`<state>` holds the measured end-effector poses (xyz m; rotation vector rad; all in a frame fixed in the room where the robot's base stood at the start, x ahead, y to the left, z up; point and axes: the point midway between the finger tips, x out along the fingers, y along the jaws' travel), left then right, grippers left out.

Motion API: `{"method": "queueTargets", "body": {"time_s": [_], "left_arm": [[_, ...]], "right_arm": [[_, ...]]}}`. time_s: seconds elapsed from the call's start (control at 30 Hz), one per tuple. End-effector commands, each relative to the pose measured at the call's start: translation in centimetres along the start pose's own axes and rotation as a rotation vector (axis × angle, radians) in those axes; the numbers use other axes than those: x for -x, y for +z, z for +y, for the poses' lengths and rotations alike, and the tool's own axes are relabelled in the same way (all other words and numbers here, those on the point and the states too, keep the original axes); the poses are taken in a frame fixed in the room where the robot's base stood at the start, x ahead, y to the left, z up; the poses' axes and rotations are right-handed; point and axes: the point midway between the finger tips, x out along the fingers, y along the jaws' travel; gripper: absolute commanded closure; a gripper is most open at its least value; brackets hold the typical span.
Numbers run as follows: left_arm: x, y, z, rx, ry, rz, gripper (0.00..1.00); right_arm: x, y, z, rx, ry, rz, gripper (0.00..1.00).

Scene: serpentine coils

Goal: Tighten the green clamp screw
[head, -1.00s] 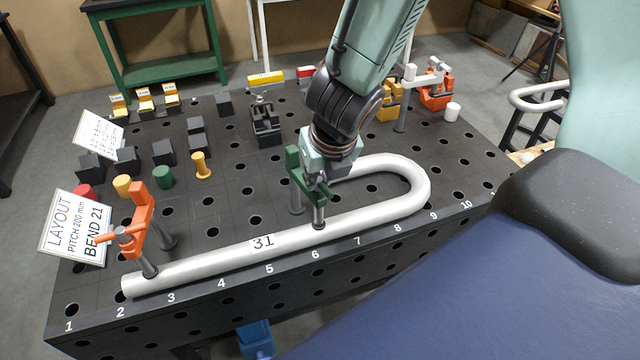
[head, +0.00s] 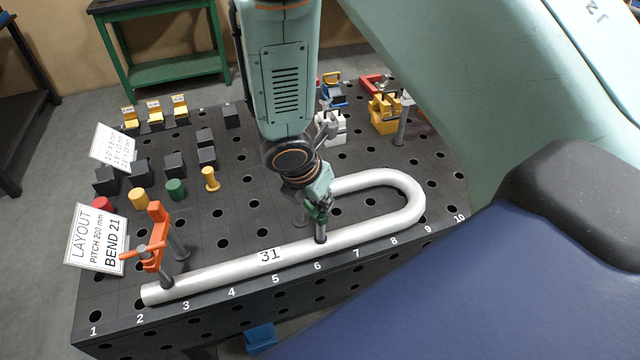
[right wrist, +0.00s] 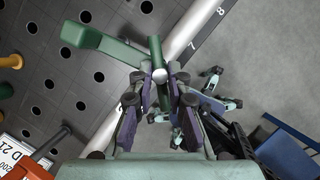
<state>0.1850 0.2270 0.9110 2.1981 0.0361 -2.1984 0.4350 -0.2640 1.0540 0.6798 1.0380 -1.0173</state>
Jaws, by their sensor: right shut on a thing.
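The green clamp (right wrist: 95,40) stands on the perforated table with its arm reaching over the white pipe (head: 230,273). In the right wrist view its screw has a round grey end (right wrist: 159,76) and a green cross bar (right wrist: 155,50). My right gripper (head: 319,207) is over the clamp in the head view and hides most of it. In the right wrist view my right gripper (right wrist: 160,84) has its fingers on both sides of the screw, shut on it. The lower end of the screw is at the pipe; exact contact is unclear. My left gripper is out of view.
An orange clamp (head: 156,235) stands over the pipe's left end. The pipe bends back in a U at the right. Dark blocks and coloured pegs (head: 210,178) stand behind left, beside a layout sign (head: 97,239). Yellow fixtures (head: 384,113) stand at the back.

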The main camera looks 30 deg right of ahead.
Motion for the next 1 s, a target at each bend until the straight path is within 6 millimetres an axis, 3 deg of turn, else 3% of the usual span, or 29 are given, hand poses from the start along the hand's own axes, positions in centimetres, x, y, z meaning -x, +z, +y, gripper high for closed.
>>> {"method": "queueTargets", "body": {"time_s": [0.03, 0.3, 1.0], "left_arm": [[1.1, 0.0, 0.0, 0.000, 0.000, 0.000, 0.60], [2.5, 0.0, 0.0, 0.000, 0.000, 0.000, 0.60], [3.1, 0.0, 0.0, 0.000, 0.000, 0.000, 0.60]], "right_arm": [[0.5, 0.1, 0.1, -0.038, -0.015, 0.003, 1.00], [0.2, 0.1, 0.2, -0.213, -0.085, 0.002, 1.00], [0.1, 0.2, 0.3, -0.342, -0.138, -0.001, 1.00]]}}
